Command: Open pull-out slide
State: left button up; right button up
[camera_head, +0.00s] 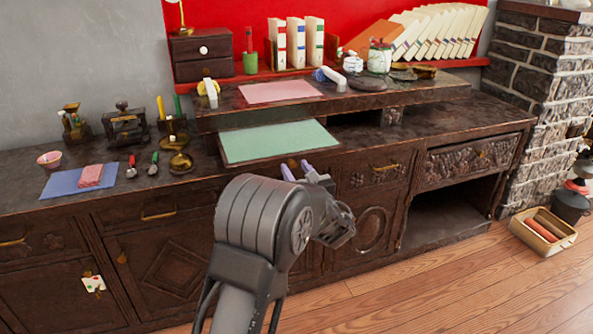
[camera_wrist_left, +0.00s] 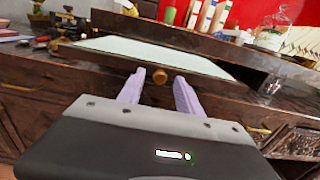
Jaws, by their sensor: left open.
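The pull-out slide's small round brass knob (camera_wrist_left: 160,76) shows on the front edge of the dark wooden desk, just below the green mat (camera_wrist_left: 150,52). In the head view the knob (camera_head: 292,163) is partly hidden by my left gripper (camera_head: 297,170). My left gripper's two pale purple fingers are open and point at the desk front. In the left wrist view the knob appears between the fingertips, and I cannot tell if they touch it. The slide's outline is hard to make out from the dark wood. My right gripper is not in view.
A blue cloth (camera_head: 72,182) and small tools lie on the desk's left. A raised shelf (camera_head: 230,118) with a pink mat (camera_head: 281,91) stands behind the green mat. Drawers with brass handles (camera_head: 384,167) line the front. A basket (camera_head: 543,232) stands on the floor at right.

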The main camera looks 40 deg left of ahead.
pick_arm(q)
jog(key=p+v, duration=0.1)
jog(key=v, duration=0.6)
jog(key=shift+s+d, duration=0.2)
jog(key=shift+d, duration=0.15)
